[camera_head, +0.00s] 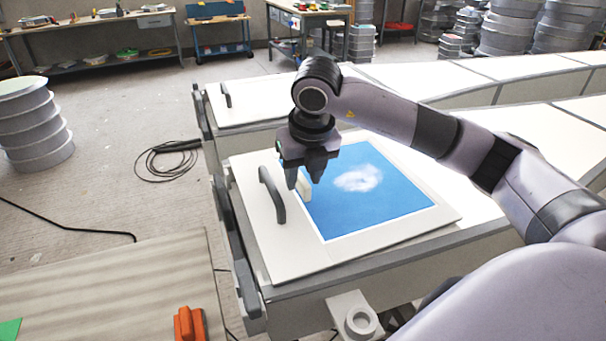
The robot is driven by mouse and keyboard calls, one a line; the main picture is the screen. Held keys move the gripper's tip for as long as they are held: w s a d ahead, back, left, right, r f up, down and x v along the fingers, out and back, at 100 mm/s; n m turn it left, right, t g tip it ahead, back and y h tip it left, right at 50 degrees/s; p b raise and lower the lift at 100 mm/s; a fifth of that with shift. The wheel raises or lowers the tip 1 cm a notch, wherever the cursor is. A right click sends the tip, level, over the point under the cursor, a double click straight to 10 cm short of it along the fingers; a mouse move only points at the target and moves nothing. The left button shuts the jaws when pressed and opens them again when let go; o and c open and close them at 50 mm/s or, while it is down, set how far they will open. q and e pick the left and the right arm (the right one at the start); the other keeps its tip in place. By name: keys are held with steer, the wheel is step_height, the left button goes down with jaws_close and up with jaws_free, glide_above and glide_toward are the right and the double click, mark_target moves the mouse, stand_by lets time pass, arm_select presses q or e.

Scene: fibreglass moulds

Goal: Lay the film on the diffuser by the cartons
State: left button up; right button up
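A blue film (385,203) with a white cloud picture lies flat on a white panel (258,245), which looks like the diffuser. The panel has a dark handle (272,194) at its left side. A small pale tab (304,188) stands at the film's left edge. My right gripper (304,184) points down over this edge. Its fingers are apart, with the tab showing between or just behind them; I see no clear contact. My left gripper is out of view. I cannot make out any cartons.
More white panels (460,80) run behind and to the right, one with its own handle (226,95). A wooden surface (110,290) with an orange object (190,324) lies at the lower left. Stacked grey rings (35,125) and a coiled cable (165,160) are on the floor.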

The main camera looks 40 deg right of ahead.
steer(key=v, duration=1.1)
steer(key=shift+r, duration=0.35)
steer(key=shift+s+f, duration=0.1)
